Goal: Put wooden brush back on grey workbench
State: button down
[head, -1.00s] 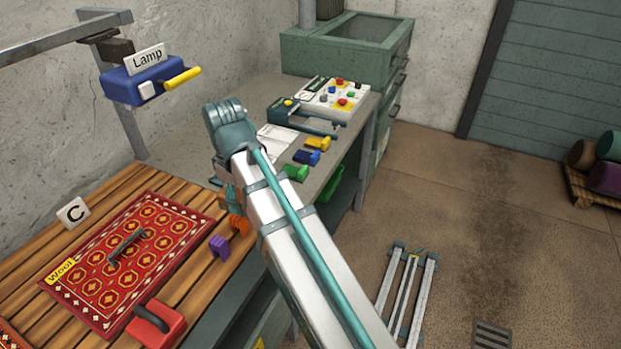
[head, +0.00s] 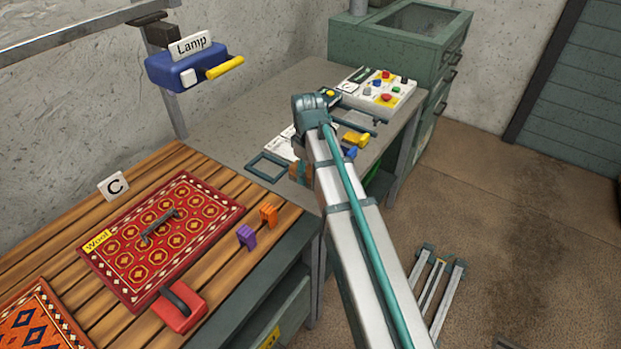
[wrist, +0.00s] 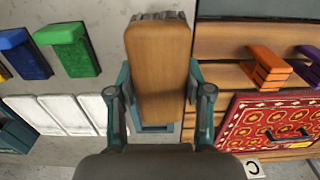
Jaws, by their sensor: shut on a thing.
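The wooden brush (wrist: 158,65) fills the middle of the wrist view, a brown block with grey bristles just showing at its far end. My gripper (wrist: 157,85) is shut on it, one finger on each side. In the head view my gripper is mostly hidden by my arm, and a brown bit of the brush (head: 299,172) shows low beside it. The brush is over the grey workbench (head: 228,122), near its edge with the slatted wooden table. A teal square outline (head: 268,167) lies on the workbench; it also shows partly under the brush in the wrist view (wrist: 155,127).
An orange clamp (head: 268,215) and a purple clamp (head: 246,237) stand on the wooden table (head: 160,165) by a red rug (head: 190,240). Yellow and blue blocks (head: 356,138) and a button panel (head: 385,90) occupy the workbench's far side. A blue lamp (head: 190,72) hangs above.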

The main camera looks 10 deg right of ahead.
aim_at(310, 173)
jog(key=shift+w+d+f+p, duration=0.15)
jog(key=shift+w+d+f, duration=0.15)
jog(key=shift+w+f, duration=0.3)
jog(key=shift+w+d+f+p, duration=0.15)
jog(key=shift+w+d+f, duration=0.2)
jog(key=shift+f, duration=0.35)
jog(key=shift+w+f+p, duration=0.15)
jog(key=shift+f+p, duration=0.15)
jog(key=shift+f, duration=1.4)
jog(key=shift+f, duration=0.15)
jog(key=shift+c, duration=2.3)
grip_release()
notch_tip(310, 173, up, 12)
jog(key=shift+r+b, duration=0.2)
jog(key=shift+b, duration=0.9)
